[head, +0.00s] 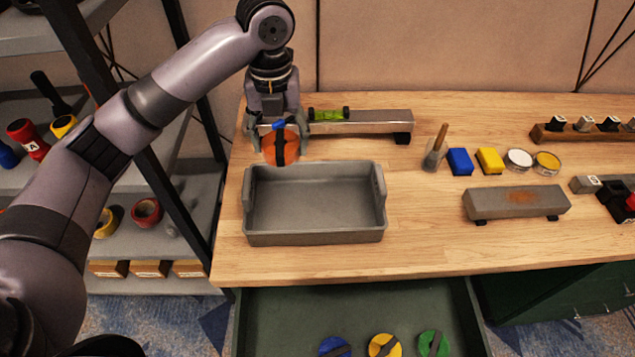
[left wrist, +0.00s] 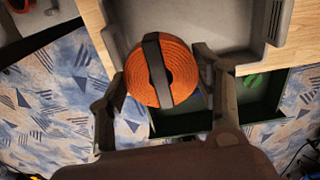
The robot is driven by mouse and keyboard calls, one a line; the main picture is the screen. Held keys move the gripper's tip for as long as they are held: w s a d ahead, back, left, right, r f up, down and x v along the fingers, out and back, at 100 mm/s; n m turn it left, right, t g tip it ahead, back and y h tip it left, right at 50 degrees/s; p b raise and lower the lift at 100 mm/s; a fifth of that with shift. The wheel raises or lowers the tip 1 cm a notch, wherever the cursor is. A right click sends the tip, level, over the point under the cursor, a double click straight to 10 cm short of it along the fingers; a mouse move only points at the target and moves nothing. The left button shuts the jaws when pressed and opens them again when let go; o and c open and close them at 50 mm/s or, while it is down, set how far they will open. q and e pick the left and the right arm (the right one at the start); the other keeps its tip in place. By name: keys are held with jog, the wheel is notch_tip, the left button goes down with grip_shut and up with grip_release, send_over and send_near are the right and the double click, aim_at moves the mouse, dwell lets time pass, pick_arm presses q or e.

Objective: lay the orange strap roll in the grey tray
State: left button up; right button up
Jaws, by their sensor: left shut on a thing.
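The orange strap roll (head: 283,147) is a coiled disc with a dark band across its middle. My left gripper (head: 279,138) is shut on it, with one finger on each side. In the left wrist view the roll (left wrist: 161,71) sits between the two fingers (left wrist: 160,90). The grey tray (head: 314,237) is a rectangular open tray on the wooden bench, and its inside looks empty. In the head view the held roll is at the tray's back left edge; its exact height above the bench is hard to tell. My right gripper is not in view.
A grey bar with a green level (head: 328,114) lies behind the tray. An open drawer (head: 290,310) below the bench holds several coloured rolls. A shelf rack (head: 180,110) stands left.

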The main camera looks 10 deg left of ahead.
pick_arm(q)
notch_tip(320, 180, down, 7)
jog(key=p, duration=0.1)
send_over(289, 210)
notch_tip(289, 210, down, 7)
jog(key=shift+f, duration=0.45)
jog(key=shift+s+f, duration=0.1)
jog(key=shift+f, duration=0.45)
notch_tip(289, 210, down, 3)
jog(key=shift+f, duration=0.2)
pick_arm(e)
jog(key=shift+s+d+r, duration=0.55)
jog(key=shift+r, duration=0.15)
pick_arm(q)
jog(key=shift+f, duration=0.15)
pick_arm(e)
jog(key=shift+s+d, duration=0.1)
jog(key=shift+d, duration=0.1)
pick_arm(q)
jog(key=o, duration=1.3)
